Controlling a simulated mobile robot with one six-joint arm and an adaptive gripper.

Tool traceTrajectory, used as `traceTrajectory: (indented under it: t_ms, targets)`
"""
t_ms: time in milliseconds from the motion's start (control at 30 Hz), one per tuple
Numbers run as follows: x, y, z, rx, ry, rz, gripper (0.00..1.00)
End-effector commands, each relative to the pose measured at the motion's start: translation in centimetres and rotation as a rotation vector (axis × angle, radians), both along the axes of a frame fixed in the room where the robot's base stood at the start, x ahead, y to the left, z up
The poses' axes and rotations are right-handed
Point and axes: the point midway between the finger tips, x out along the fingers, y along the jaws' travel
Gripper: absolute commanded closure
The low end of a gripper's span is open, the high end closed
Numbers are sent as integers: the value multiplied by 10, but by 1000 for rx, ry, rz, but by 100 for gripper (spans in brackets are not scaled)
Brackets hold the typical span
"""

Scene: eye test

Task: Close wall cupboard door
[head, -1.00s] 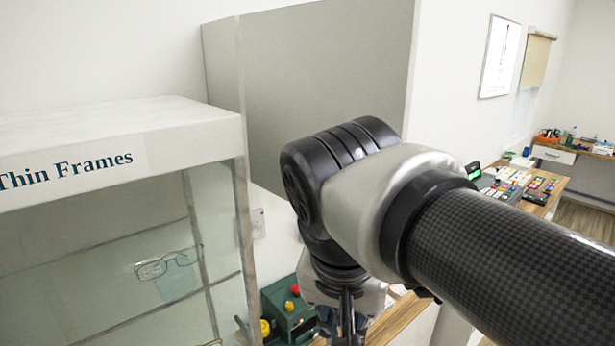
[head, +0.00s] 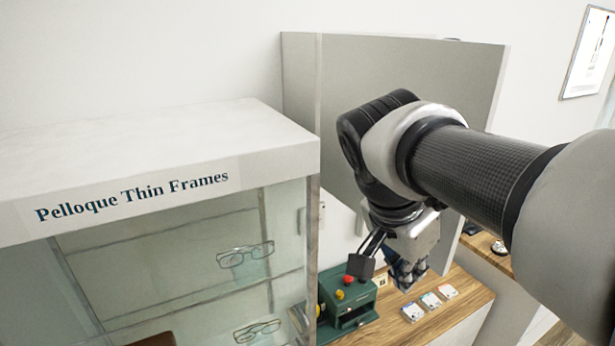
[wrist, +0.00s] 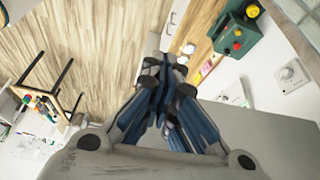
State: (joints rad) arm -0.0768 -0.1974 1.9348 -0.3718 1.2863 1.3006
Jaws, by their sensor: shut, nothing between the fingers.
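The wall cupboard (head: 300,85) is a grey box on the wall, behind the glass display case. Its door (head: 465,90) is a plain grey panel that runs from the cupboard's left front edge. Its right edge reaches out toward me, so it looks partly open; the exact angle is unclear. My arm hides the middle of the door. My gripper (head: 406,276) points down in front of the door's lower part, and I cannot tell whether it touches. In the wrist view my gripper (wrist: 165,88) is shut and empty, beside a grey panel that looks like the door (wrist: 265,140).
The glass display case (head: 160,150), with spectacles on its shelves, stands close on the left. Below is a wooden counter (head: 463,308) with a green device (head: 335,293) and several small cards. A framed chart (head: 588,55) hangs at right. Open floor (wrist: 95,40) shows in the wrist view.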

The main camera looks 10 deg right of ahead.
Motion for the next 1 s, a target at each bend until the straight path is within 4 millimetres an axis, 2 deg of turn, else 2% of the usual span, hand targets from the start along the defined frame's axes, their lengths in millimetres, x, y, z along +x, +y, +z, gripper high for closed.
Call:
traceTrajectory:
  t_ms: [67,200,300,833,1000]
  targets:
    - [2,-6,-16,0,5,-2,100]
    - [11,-27,-12,1,1,-4,100]
    - [16,-35,-12,1,1,-2,100]
    - [19,-42,-13,0,-1,4,100]
    - [24,-52,-13,1,1,23,100]
